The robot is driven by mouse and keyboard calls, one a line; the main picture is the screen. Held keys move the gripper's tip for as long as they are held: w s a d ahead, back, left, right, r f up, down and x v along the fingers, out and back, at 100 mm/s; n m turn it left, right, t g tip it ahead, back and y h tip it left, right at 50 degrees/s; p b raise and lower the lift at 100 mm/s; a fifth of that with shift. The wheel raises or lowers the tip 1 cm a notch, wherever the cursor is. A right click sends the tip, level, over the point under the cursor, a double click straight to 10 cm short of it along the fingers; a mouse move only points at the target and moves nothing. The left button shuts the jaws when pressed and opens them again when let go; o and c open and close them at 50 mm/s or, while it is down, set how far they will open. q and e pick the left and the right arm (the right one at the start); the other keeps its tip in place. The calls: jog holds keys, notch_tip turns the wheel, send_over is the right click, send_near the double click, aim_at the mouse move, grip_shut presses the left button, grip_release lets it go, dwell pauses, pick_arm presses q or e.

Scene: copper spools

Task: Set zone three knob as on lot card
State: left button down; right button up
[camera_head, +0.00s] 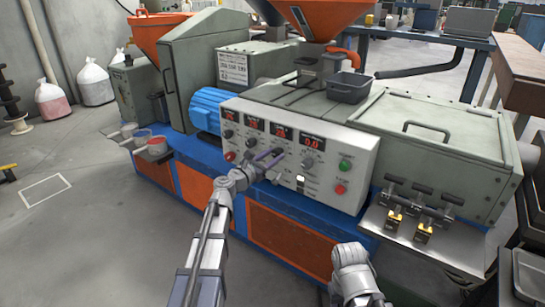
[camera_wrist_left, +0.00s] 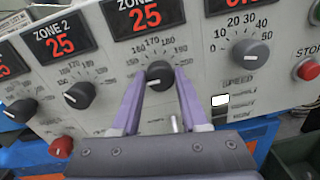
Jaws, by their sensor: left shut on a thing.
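The zone three knob (camera_wrist_left: 159,76) is a round black knob on the light control panel (camera_head: 343,157). It sits under a red display reading 25 (camera_wrist_left: 146,18), with a printed scale around it. My left gripper (camera_wrist_left: 160,80) has its two purple fingers on either side of this knob, shut on it. In the head view the left gripper (camera_head: 268,156) reaches the panel and hides the knob. A pale mark on the knob seems to point to the lower left. A white printed card (camera_head: 233,68) is on the machine, too small to read.
The zone 2 knob (camera_wrist_left: 79,95) is close left of the left gripper. The speed knob (camera_wrist_left: 250,54) and red stop button (camera_wrist_left: 308,70) are to the right. A green button (camera_head: 345,165) and a dark tray (camera_head: 349,87) also show. Open floor lies at left.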

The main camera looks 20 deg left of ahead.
pick_arm(q)
jog(key=shift+m, duration=0.4)
jog(key=m, duration=0.4)
jog(key=shift+m, duration=0.4)
jog(key=m, duration=0.6)
jog(key=shift+d+p, duration=0.1)
jog(key=shift+p, duration=0.25)
jog(key=m, duration=0.6)
jog(key=shift+s+f+y, duration=0.1)
jog(key=shift+y, duration=0.3)
jog(key=m, duration=0.5)
jog(key=shift+d, duration=0.1)
jog(key=shift+m, duration=0.4)
jog(key=shift+c, duration=2.1)
grip_release()
